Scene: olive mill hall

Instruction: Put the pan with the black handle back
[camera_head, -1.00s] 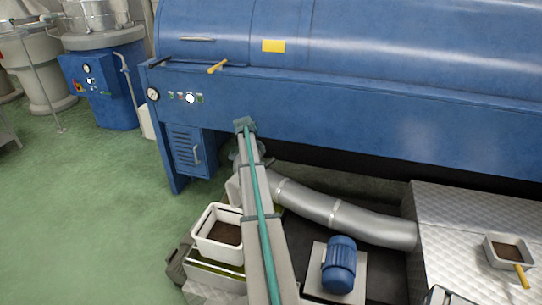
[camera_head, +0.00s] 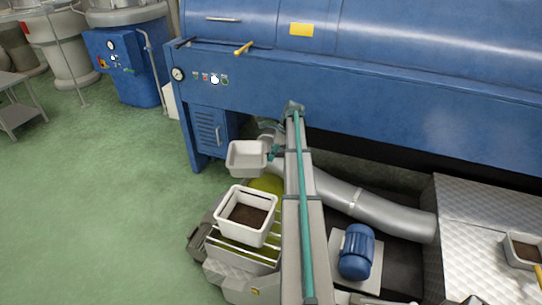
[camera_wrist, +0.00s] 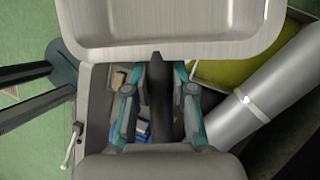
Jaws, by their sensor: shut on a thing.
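A light grey pan (camera_head: 246,158) hangs in the air left of my arm, in front of the blue machine. Its inside looks bare in the wrist view (camera_wrist: 170,22), where its far part is cut off. Its black handle (camera_wrist: 160,100) points back toward my wrist. My gripper (camera_wrist: 160,90) is shut on this handle, with one teal-and-grey finger on each side. In the head view my gripper (camera_head: 274,150) is small and partly hidden by my arm. A second pan (camera_head: 527,248) with a yellow handle and dark contents sits on the metal platform at the right edge.
A white bin (camera_head: 234,231) with dark contents stands below the held pan. The blue machine (camera_head: 400,105) has a black bar (camera_head: 183,42) and a yellow bar (camera_head: 244,48) sticking out. A silver duct (camera_head: 375,214) and blue motor (camera_head: 356,252) lie right of my arm. Green floor is open left.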

